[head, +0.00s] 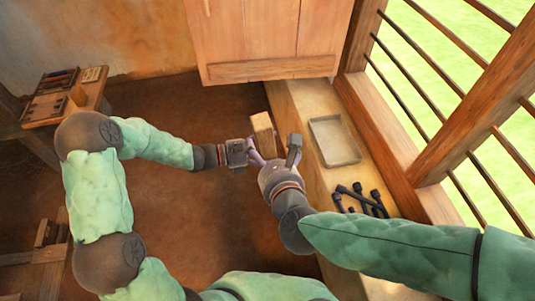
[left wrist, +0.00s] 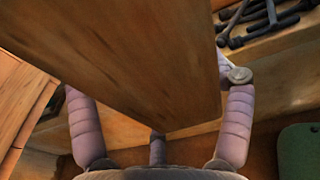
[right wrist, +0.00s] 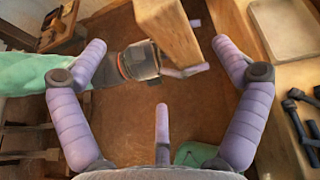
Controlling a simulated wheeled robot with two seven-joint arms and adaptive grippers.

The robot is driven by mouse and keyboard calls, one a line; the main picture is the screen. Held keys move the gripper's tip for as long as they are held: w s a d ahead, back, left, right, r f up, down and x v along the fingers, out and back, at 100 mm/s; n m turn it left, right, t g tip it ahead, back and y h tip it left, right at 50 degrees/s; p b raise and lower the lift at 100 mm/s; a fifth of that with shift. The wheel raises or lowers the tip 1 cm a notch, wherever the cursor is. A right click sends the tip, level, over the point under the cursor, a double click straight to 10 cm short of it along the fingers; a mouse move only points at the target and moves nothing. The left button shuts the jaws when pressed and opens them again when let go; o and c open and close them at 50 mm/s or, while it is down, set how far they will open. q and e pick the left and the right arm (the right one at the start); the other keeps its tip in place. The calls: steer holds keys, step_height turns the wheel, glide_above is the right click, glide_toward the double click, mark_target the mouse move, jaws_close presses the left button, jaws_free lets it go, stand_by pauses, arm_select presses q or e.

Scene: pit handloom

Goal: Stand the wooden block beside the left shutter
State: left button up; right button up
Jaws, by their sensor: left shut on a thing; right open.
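The wooden block (head: 263,134) is held upright, slightly tilted, at the near edge of the sill. My left gripper (head: 254,157) is shut on it; in the left wrist view the block (left wrist: 125,60) fills the space between the fingers. My right gripper (head: 281,160) is open and empty close to the block's right side. In the right wrist view the block (right wrist: 168,32) shows ahead, between the spread right fingers, and I cannot tell if they touch it. The wooden shutter (head: 270,40) stands at the top of the head view, beyond the block.
A shallow tray (head: 335,141) and several dark tools (head: 362,200) lie on the sill (head: 292,110) to the right. A barred window frame (head: 440,140) borders it. A small table (head: 85,100) with tools stands at far left. The sill is bare between block and shutter.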

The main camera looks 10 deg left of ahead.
mark_target(257, 133)
steer(key=x, duration=1.1)
steer(key=shift+w+a, duration=0.25)
steer(key=shift+a, duration=0.1)
steer(key=c, duration=1.5)
arm_select(q)
steer(key=o, duration=1.6)
steer(key=shift+c, duration=0.2)
arm_select(e)
steer(key=shift+o, duration=0.2)
steer(key=shift+c, duration=0.2)
arm_select(q)
steer(key=shift+a, duration=0.1)
arm_select(e)
steer(key=shift+r, duration=0.1)
